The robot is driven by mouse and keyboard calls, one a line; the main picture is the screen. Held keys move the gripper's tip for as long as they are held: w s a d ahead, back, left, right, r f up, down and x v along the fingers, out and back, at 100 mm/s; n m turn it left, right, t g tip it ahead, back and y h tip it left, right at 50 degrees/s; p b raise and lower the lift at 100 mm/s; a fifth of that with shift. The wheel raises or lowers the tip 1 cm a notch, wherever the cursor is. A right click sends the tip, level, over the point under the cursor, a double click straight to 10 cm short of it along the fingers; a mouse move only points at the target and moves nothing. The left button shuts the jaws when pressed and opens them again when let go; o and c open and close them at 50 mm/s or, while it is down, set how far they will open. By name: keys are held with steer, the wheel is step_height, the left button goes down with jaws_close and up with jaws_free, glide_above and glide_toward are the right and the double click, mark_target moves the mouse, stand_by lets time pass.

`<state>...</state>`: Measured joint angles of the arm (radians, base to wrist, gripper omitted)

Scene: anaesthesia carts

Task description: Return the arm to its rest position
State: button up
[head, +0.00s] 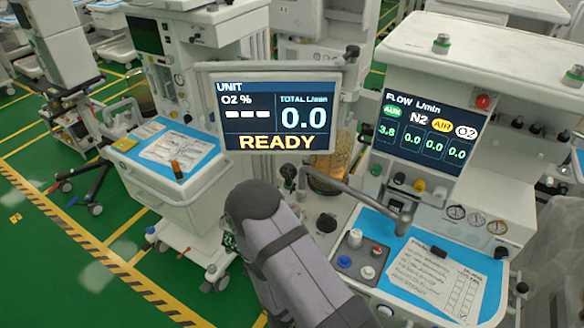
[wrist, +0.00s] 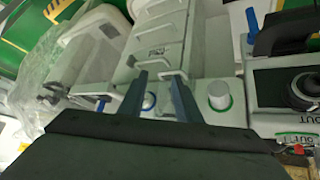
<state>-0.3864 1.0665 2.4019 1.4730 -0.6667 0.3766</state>
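My arm (head: 285,255) shows in the head view as a grey-purple link with a dark rounded joint, rising from the bottom edge in front of the anaesthesia cart (head: 440,50). My gripper is outside the head view. In the wrist view my gripper (wrist: 158,77) has two dark fingers standing apart, with nothing held between them. A white knob with a blue ring (wrist: 149,102) shows behind the gap, and a white knob with a green ring (wrist: 219,95) lies just right of the fingers. I cannot tell how far the fingertips are from the cart surface.
A monitor (head: 270,110) reading READY stands behind my arm. A flow display (head: 415,130) and a blue worktop with a paper sheet (head: 435,275) are to the right. Another cart (head: 185,195) stands left. Green floor (head: 50,265) is open at left. Clear plastic sheeting (wrist: 60,75) shows in the wrist view.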

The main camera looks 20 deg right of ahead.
steer(key=w+a+r+n+t+y+b, duration=0.1)
steer(key=w+a+r+n+y, duration=0.25)
steer(key=a, duration=0.35)
steer(key=w+a+r+n+t+y+b, duration=0.1)
steer(key=w+a+r+n+y, duration=0.15)
steer(key=w+a+y, duration=0.35)
steer(key=s+d+r+n+g+h+b, duration=0.1)
steer(key=s+d+r+n+g+b, duration=0.1)
steer(key=s+d+r+n, duration=0.3)
steer(key=s+r+n, duration=0.3)
steer(key=r+n, duration=0.1)
steer(key=r, duration=0.2)
steer(key=shift+s+r+g, duration=0.3)
steer(key=shift+r, duration=0.1)
steer(key=shift+h, duration=0.25)
